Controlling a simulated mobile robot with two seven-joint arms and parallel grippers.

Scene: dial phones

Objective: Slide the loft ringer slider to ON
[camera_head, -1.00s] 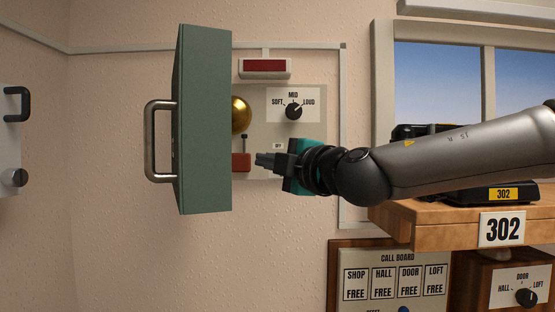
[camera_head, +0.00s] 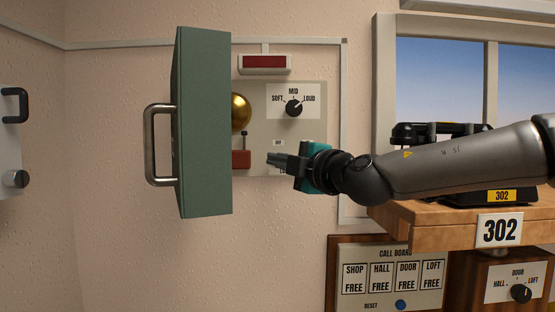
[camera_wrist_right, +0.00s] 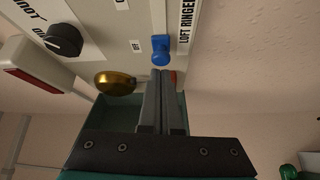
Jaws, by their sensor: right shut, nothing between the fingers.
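The loft ringer slider (camera_wrist_right: 161,48) is a blue knob on a light panel in the right wrist view. It sits beside the small OFF label (camera_wrist_right: 136,46), at the near end of its slot, with the LOFT RINGER label (camera_wrist_right: 185,22) alongside. In the head view, the knob is hidden behind my right gripper (camera_head: 270,159), below the OFF label there. My right gripper is shut and empty. Its fingertips (camera_wrist_right: 160,73) lie just below the knob in the right wrist view; I cannot tell whether they touch it. My left gripper is not in view.
The open green cabinet door (camera_head: 203,125) with a metal handle (camera_head: 150,145) stands left of the panel (camera_head: 315,100). A brass bell (camera_head: 240,113), red block (camera_head: 241,159) and volume dial (camera_head: 293,108) are close by. A phone on a wooden shelf (camera_head: 425,236) is at right.

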